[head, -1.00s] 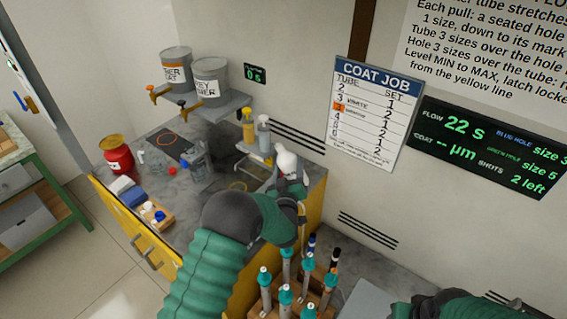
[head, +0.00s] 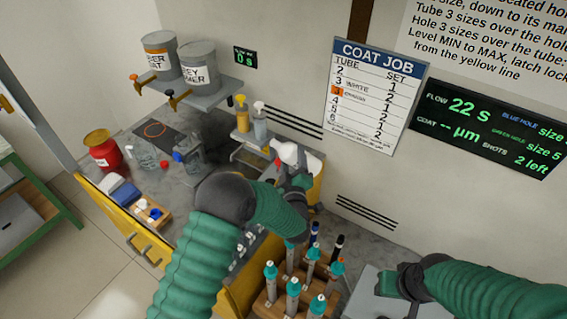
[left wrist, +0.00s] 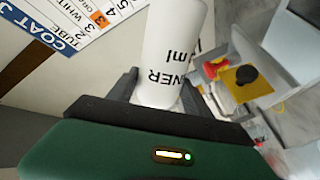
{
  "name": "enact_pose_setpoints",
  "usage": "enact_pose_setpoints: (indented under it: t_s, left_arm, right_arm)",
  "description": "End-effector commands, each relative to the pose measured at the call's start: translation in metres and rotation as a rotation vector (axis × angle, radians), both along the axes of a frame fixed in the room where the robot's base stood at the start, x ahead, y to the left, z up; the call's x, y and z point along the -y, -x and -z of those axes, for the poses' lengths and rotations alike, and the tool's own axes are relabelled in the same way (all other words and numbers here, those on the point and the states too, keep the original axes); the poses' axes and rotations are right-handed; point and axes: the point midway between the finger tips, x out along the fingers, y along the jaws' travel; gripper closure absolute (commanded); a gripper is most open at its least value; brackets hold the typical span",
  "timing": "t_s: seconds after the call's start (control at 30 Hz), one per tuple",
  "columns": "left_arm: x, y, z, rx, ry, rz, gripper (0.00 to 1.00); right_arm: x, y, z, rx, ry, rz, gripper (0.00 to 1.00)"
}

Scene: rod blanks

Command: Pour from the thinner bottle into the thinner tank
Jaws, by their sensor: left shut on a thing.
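My left gripper (head: 293,180) is shut on a white bottle (head: 289,154), with the bottle standing between its fingers above the far right of the bench. In the left wrist view the bottle (left wrist: 172,45) is large, and its partly hidden black lettering ends in "NER" and "ml". I cannot tell which thing is the thinner tank. A red part (left wrist: 214,68) and a yellow square with a black round top (left wrist: 246,77) lie to the right of the bottle there. My right gripper (head: 396,284) is dark and low on the right; its fingers are unclear.
Two grey buckets (head: 198,66) with taps stand on a wall shelf. Yellow and grey pump bottles (head: 242,113) stand near the wall. Several teal-capped tubes (head: 292,292) stand in a wooden rack below my left gripper. A red can (head: 103,150) is at the bench's far left.

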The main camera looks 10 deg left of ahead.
Motion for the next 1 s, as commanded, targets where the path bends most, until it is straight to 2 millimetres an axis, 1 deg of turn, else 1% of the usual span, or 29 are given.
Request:
enact_pose_setpoints:
  t_s: [0.17,0.47,0.83,1.0]
  left_arm:
    - [0.0008,-0.0001,-0.0022,0.004,0.003,0.002,1.00]
    - [0.0008,0.0017,-0.0062,0.014,0.059,0.001,1.00]
    - [0.0024,0.0021,-0.0067,0.014,0.060,0.001,1.00]
    - [0.0033,0.0013,-0.0050,0.017,0.077,0.001,1.00]
  right_arm:
    - [0.0002,0.0002,0.0002,0.000,0.000,0.000,0.58]
    - [0.0001,0.0002,0.0027,0.000,0.000,0.000,0.58]
    - [0.0001,0.0001,0.0026,0.000,0.000,0.000,0.58]
    - [0.0001,0.0001,0.0066,0.000,0.000,0.000,0.58]
